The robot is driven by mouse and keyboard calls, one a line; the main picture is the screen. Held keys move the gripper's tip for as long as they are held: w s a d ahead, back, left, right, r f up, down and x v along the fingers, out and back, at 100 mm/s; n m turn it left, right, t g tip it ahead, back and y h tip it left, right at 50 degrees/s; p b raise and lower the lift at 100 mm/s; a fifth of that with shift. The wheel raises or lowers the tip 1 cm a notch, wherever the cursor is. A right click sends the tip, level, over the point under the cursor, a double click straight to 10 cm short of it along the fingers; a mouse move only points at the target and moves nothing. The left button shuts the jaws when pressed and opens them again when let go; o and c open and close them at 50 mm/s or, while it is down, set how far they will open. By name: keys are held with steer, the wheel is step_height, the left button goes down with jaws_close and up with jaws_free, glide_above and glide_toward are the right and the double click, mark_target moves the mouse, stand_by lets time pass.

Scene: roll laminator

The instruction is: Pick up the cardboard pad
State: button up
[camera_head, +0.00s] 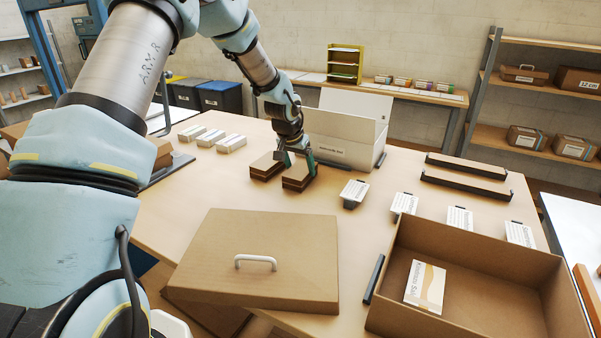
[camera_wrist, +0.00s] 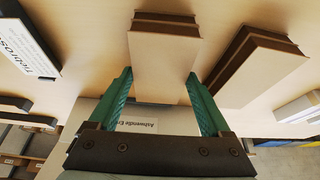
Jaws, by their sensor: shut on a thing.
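Two low stacks of brown cardboard pads lie side by side on the tan table, a left stack (camera_head: 265,166) and a right stack (camera_head: 297,180). My gripper (camera_head: 297,163) points down over the right stack, with a green finger on either side. In the wrist view, my gripper (camera_wrist: 160,76) is shut on a cardboard pad (camera_wrist: 163,58) of this stack, which has a tan top and dark brown edges. I cannot tell how many layers are held, or whether they are clear of the table. The other stack (camera_wrist: 253,66) lies apart to the right there.
A white open-lidded box (camera_head: 340,140) stands just behind the gripper. Small labelled blocks (camera_head: 353,193) lie to the right and white packs (camera_head: 213,138) to the left. A cardboard lid (camera_head: 255,255) with a handle and an open cardboard box (camera_head: 490,290) occupy the front.

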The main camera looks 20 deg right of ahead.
steer(key=c, duration=0.6)
steer(key=shift+r, duration=0.1)
